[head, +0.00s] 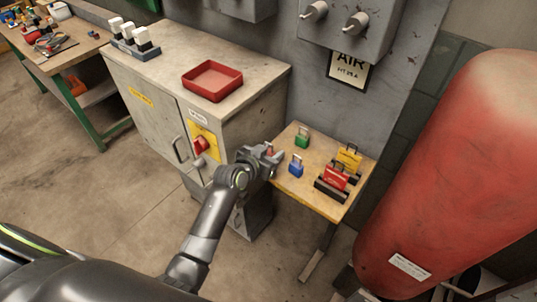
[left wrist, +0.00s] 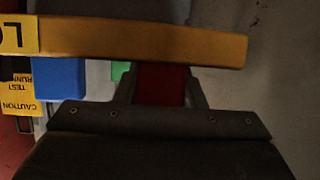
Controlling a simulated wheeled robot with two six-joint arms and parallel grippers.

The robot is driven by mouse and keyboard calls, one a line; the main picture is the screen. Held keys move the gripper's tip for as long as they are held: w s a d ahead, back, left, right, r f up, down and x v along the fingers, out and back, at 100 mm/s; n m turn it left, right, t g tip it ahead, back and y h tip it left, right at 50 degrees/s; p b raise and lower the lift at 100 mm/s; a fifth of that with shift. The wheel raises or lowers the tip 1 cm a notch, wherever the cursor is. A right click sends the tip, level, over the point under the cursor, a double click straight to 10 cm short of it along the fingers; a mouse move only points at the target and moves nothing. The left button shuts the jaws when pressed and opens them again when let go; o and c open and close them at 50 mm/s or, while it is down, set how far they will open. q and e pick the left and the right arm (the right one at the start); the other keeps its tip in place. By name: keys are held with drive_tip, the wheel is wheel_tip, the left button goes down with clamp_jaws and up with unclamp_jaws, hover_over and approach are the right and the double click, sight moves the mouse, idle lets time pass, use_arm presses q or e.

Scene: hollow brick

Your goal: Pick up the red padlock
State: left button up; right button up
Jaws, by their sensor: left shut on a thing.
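My left gripper (head: 272,155) is at the left edge of the small wooden table, shut on the red padlock (head: 269,150). In the left wrist view the padlock's red body (left wrist: 160,84) shows between the two dark fingers (left wrist: 160,92). Its shackle is hidden, and I cannot tell whether it is clear of the tabletop. A blue padlock (head: 296,165) stands just right of the gripper, and a green padlock (head: 302,138) stands behind it. My right gripper is not in view.
The small table (head: 318,201) also bears a red tag holder (head: 335,178) and a yellow one (head: 349,157) in dark stands. A grey cabinet (head: 150,98) with a red tray (head: 212,81) stands to the left. A large red tank (head: 455,165) stands close on the right.

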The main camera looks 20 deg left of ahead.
use_arm(q)
drive_tip(key=shift+c, duration=0.8)
drive_tip(key=shift+r, duration=0.6)
wheel_tip(320, 180, up, 27)
drive_tip(key=shift+b, duration=0.45)
drive_tip(key=shift+s+f, duration=0.1)
drive_tip(key=shift+s, duration=0.05)
